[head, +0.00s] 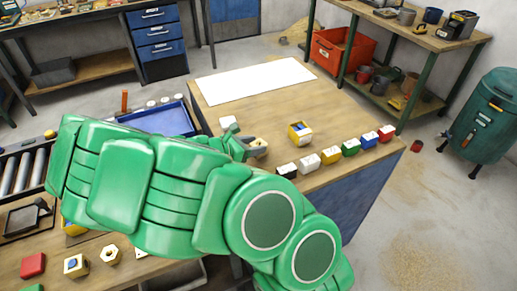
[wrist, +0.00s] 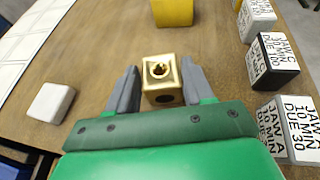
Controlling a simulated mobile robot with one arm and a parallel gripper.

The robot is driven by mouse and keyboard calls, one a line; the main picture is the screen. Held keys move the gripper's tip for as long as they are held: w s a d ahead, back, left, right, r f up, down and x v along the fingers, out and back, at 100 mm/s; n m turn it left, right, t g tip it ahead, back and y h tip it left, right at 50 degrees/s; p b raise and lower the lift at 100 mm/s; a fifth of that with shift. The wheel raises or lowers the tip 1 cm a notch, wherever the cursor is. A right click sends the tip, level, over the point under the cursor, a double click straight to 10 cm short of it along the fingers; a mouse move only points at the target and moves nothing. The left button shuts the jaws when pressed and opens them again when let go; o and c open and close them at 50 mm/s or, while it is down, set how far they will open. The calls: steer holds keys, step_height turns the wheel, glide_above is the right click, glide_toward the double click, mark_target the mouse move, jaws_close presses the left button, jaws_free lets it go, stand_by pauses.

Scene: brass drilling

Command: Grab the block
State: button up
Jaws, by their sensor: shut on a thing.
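A small brass block (wrist: 162,85) with a round hole in its top and a dark hole in its near face is between the two grey fingers of my gripper (wrist: 159,68) in the wrist view. My gripper is shut on it. The block sits upright, low over or on the wooden bench; I cannot tell if it is lifted. In the head view the brass block (head: 260,147) shows just past my gripper (head: 248,146), and my green arm covers much of the bench.
A yellow block (head: 300,133) with blue in its top stands beyond. Several coloured blocks (head: 350,147) line the bench's right edge. A white block (wrist: 50,102) lies left of my gripper. A white sheet (head: 256,80) covers the far end. Bare wood lies between.

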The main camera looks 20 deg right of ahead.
jaws_close()
step_height(320, 180, up, 10)
stand_by(0.7)
